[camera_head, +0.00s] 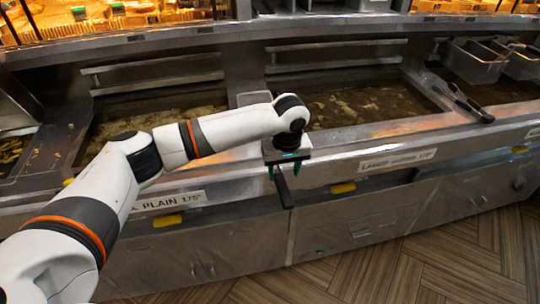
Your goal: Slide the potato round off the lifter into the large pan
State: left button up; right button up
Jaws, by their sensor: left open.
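My left gripper (285,171) is over the front edge of the frying range, pointing down, with its teal fingers apart. A dark bar (284,190) shows just below and between the fingers; I cannot tell whether it touches them. I cannot make out a potato round, a lifter or a large pan in this view. My right gripper is out of view.
Two sunken fryer vats with dark, crusted oil lie behind the front ledge, the left one (150,112) and the right one (365,103). Black tongs (462,101) rest at the right. Metal baskets (470,62) stand at the back right. Wooden floor (440,262) is clear in front.

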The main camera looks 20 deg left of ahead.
aim_at(282, 185)
pick_arm(q)
jog(key=f+b, duration=0.3)
jog(key=shift+w+a+f, duration=0.15)
jog(key=shift+w+f, duration=0.1)
jog(key=shift+f, duration=0.05)
jog(key=shift+f+p, duration=0.3)
jog(key=shift+f, duration=0.6)
jog(key=shift+w+a+f, duration=0.1)
jog(key=shift+w+f, duration=0.05)
jog(key=shift+f, duration=0.5)
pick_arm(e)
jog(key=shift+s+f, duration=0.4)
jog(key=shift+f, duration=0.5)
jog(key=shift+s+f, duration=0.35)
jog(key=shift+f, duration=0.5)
